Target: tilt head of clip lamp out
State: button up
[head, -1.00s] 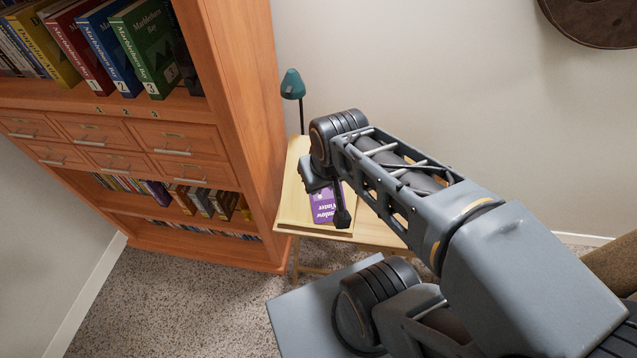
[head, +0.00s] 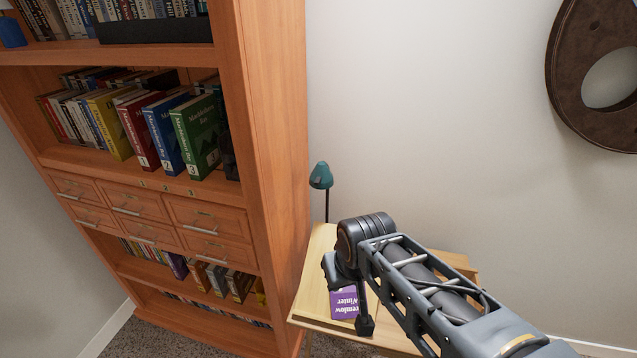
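The clip lamp has a teal head (head: 321,176) on a thin dark upright stem. It stands at the back left of a small light wood table (head: 312,302), close to the bookcase side. The wide end of the lamp head faces down. The lamp's base is hidden behind my arm and the table's back part. My gripper (head: 362,322) hangs over the table, in front of the lamp and apart from it. Its fingers point down near a purple book and are partly hidden by my arm, so I cannot tell whether they are open.
A tall orange-brown bookcase (head: 275,150) with drawers and many books stands directly left of the table. A brown wall piece with a round opening (head: 566,110) hangs at upper right. The wall behind the lamp is bare.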

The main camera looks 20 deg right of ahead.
aim_at(321, 178)
jog(key=k, duration=1.25)
jog(key=u, duration=0.3)
jog(key=i, duration=0.85)
jog(key=u, duration=0.6)
jog(key=i, duration=0.55)
